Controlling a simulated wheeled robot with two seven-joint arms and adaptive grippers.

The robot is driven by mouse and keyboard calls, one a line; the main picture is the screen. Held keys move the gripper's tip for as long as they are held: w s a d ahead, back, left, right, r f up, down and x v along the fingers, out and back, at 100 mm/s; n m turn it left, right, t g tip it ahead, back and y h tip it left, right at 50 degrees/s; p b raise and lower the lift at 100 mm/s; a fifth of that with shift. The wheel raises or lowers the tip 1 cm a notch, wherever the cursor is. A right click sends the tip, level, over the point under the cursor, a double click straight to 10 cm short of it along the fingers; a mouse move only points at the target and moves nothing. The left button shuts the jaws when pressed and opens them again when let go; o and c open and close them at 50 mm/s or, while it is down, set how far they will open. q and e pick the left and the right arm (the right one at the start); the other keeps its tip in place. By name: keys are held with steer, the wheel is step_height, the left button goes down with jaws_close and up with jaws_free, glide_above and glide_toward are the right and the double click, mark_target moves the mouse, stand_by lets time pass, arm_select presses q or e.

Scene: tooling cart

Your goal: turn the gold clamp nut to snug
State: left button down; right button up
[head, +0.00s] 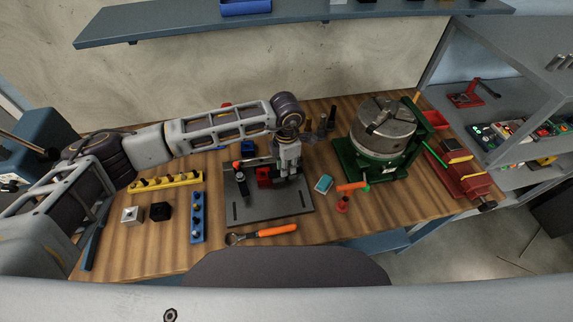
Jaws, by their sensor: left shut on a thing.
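A dark grey fixture plate (285,204) lies on the wooden bench. A red block (263,177) and a black upright clamp with a red tip (242,185) stand on it. My left arm reaches in from the left, and my left gripper (287,174) points down at the right part of the plate. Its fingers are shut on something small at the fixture. The gold clamp nut does not show apart from the fingers, which cover that spot. My right gripper is not in view.
An orange-handled wrench (262,234) lies in front of the plate. A green-based rotary chuck (383,127) and a red vise (462,172) stand to the right. Yellow (165,182) and blue (198,217) holders lie left. A teal box (324,184) sits right of the plate.

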arm_select(q)
steer(key=shift+w+m+b, duration=0.1)
steer(key=shift+m+b, duration=0.4)
steer(key=shift+b, duration=0.35)
steer(key=shift+m+b, duration=1.1)
steer(key=shift+b, duration=0.5)
steer(key=shift+r, duration=0.1)
steer(key=c, duration=1.3)
jaws_free()
step_height(320, 180, up, 12)
